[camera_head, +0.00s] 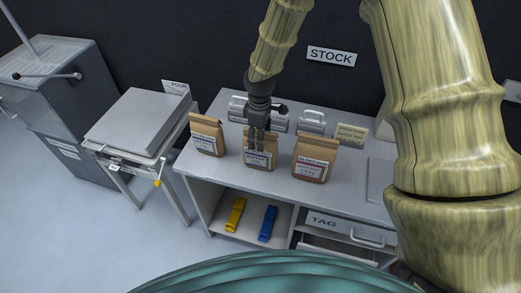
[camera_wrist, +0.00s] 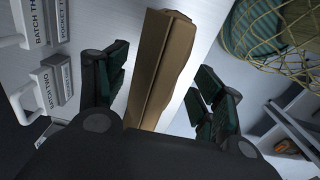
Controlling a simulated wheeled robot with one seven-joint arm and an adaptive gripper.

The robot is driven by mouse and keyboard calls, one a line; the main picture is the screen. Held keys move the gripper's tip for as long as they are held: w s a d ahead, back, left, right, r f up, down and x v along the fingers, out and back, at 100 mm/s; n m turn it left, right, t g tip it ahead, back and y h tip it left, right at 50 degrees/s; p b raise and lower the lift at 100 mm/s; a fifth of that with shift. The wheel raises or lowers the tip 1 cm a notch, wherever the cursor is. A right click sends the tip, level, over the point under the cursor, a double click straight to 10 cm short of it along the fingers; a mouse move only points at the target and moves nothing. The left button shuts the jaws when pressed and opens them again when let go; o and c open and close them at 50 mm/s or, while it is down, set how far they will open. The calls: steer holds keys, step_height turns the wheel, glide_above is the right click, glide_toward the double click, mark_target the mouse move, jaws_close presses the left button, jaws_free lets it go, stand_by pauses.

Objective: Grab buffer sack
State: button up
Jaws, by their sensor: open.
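Three brown paper sacks with white labels stand in a row on the grey counter (camera_head: 345,195): a left sack (camera_head: 207,138), a middle sack (camera_head: 262,161) and a right sack (camera_head: 314,158). I cannot read the labels well enough to tell which is the buffer sack. My gripper (camera_head: 258,143) points down at the middle sack and partly covers it. In the wrist view my gripper (camera_wrist: 158,88) is open, with dark green-padded fingers either side of a brown sack's folded top (camera_wrist: 162,62). Gaps show between sack and fingers.
A yellow clip (camera_head: 235,215) and a blue clip (camera_head: 268,223) lie on the shelf below. A lidded box on a stand (camera_head: 137,123) is left.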

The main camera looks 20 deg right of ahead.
step_height(320, 180, down, 4)
steer(key=shift+w+p, duration=0.1)
steer(key=shift+p, duration=0.65)
steer(key=shift+c, duration=0.4)
steer(key=shift+r, duration=0.1)
jaws_close()
